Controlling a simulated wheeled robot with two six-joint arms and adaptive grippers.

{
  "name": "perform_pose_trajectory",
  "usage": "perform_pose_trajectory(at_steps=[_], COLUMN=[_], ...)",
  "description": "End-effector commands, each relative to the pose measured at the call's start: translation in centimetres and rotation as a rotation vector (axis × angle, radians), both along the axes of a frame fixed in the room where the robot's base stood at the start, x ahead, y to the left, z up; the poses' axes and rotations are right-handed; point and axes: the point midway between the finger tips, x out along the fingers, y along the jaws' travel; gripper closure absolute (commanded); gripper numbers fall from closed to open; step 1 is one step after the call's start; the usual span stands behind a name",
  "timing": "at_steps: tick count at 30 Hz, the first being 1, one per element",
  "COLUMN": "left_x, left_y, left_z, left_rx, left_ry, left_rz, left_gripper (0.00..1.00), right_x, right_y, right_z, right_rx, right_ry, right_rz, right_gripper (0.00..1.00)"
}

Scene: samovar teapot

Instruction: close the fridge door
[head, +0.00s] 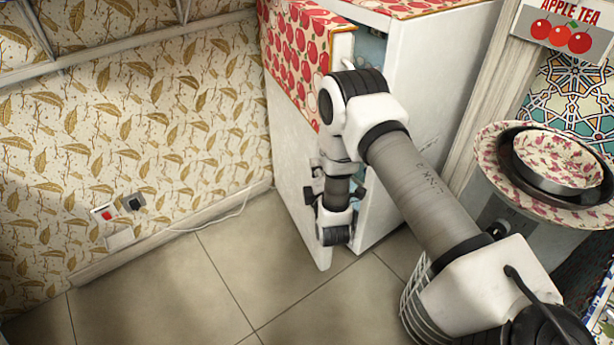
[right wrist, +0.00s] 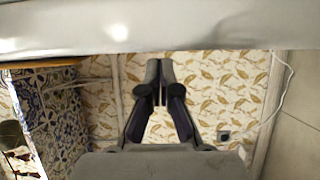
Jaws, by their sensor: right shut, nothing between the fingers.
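The white fridge (head: 415,100) stands at the top centre of the head view. Its door (head: 295,165), with a red apple-patterned covering on its upper part, is ajar. A gap with a pale blue inside shows between the door and the fridge body. My right arm reaches across the fridge from the lower right, its wrist at the door's free edge and hiding part of it. In the right wrist view my right gripper (right wrist: 160,82) is shut and empty, with a white surface close across the top. I cannot tell whether it touches the door. My left gripper is out of view.
A leaf-patterned wall (head: 130,140) with a socket (head: 134,202) and white cable is on the left. The tiled floor (head: 170,285) before the door is clear. Stacked bowls and plates (head: 560,160) stand at the right.

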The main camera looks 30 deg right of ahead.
Motion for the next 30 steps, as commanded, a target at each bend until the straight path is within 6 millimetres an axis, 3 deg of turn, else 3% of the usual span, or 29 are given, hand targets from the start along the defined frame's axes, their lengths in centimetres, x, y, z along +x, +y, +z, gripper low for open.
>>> perform_pose_trajectory(at_steps=[16,30], left_x=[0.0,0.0], left_y=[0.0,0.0], left_z=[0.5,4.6], left_rx=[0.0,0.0], left_ry=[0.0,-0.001], left_rz=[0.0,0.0], left_gripper=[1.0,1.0], right_x=[-0.3,-2.1], right_y=[-1.8,-13.2], right_z=[0.2,0.3], right_rx=[0.002,0.001], right_ry=[0.0,-0.002], right_rz=[-0.003,-0.004], right_gripper=[1.0,1.0])
